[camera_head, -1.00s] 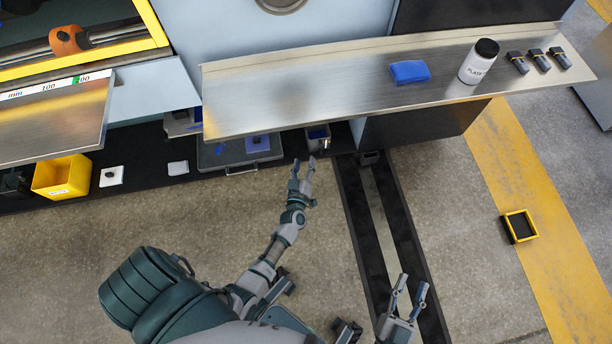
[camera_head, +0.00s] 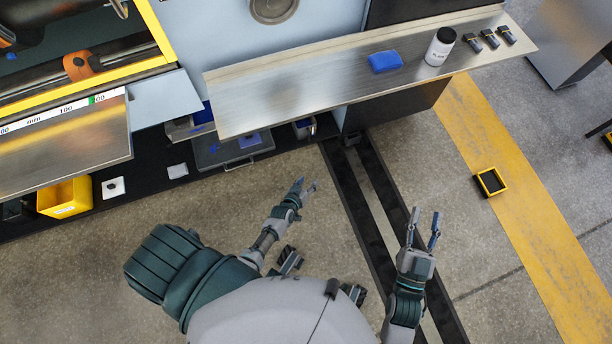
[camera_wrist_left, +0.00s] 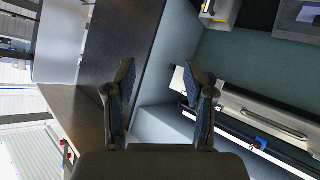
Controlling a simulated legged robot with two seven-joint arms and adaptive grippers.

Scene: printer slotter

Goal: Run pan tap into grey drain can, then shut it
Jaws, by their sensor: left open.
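A shallow dark grey pan (camera_head: 208,157) with a front handle sits low under the steel shelf in the head view, with blue patches on it. A small grey can (camera_head: 302,131) stands right of it, partly under the shelf edge. A small pale upright part (camera_head: 313,128) shows at the can; I cannot tell whether it is the tap. My left gripper (camera_head: 306,187) is open and empty over the floor, short of the can. Its spread fingers show in the left wrist view (camera_wrist_left: 160,90), with nothing between them. My right gripper (camera_head: 426,228) is open and empty, further right.
The steel shelf (camera_head: 300,95) overhangs the pan and can; it holds a blue cloth (camera_head: 385,62), a white bottle (camera_head: 439,47) and black clips (camera_head: 490,39). A yellow bin (camera_head: 65,197) is at left. A dark floor track (camera_head: 370,200) runs between my grippers.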

